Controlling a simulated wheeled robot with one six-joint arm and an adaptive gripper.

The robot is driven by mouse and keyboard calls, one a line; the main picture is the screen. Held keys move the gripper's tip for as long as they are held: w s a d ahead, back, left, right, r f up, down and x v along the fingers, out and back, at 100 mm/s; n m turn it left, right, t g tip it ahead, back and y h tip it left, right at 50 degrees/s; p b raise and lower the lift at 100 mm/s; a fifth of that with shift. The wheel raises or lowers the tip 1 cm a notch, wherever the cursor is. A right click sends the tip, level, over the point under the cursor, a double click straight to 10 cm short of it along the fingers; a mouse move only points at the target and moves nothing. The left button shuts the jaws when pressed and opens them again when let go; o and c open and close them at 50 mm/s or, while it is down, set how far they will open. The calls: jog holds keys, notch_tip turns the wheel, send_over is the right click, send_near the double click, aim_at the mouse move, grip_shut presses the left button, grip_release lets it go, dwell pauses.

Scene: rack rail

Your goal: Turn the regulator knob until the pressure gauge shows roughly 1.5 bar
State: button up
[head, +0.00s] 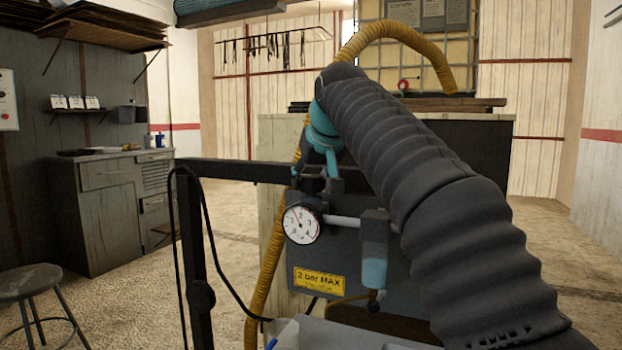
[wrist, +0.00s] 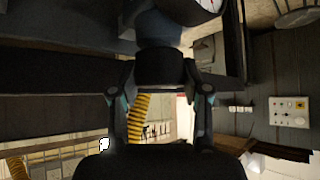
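The pressure gauge (head: 301,225) is a round white dial on the front of the grey regulator panel (head: 340,263). Its thin needle points to the upper left; the exact reading is too small to tell. My gripper (head: 325,178) comes down from above over the regulator, just above the gauge. In the wrist view my gripper's fingers (wrist: 160,88) stand on both sides of the dark regulator knob (wrist: 160,67) and appear to touch it. The knob is mostly hidden by the fingers in the head view. Part of the gauge also shows at the top of the wrist view (wrist: 206,4).
A blue-bowled filter (head: 374,264) hangs right of the gauge on a grey pipe. A yellow "2 bar MAX" label (head: 319,282) is below. A dark rail (head: 240,170) and post stand at left, with a yellow hose (head: 266,280) behind. A stool (head: 30,283) stands far left.

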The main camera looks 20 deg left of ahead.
jog(key=c, duration=0.4)
jog(key=shift+r+p, duration=0.1)
jog(key=shift+p, duration=0.3)
jog(key=shift+n+g+y, duration=0.3)
jog(key=shift+n+y, duration=0.1)
jog(key=shift+n, duration=0.2)
jog(key=o, duration=1.2)
jog(key=shift+c, duration=0.2)
jog(key=v, duration=1.2)
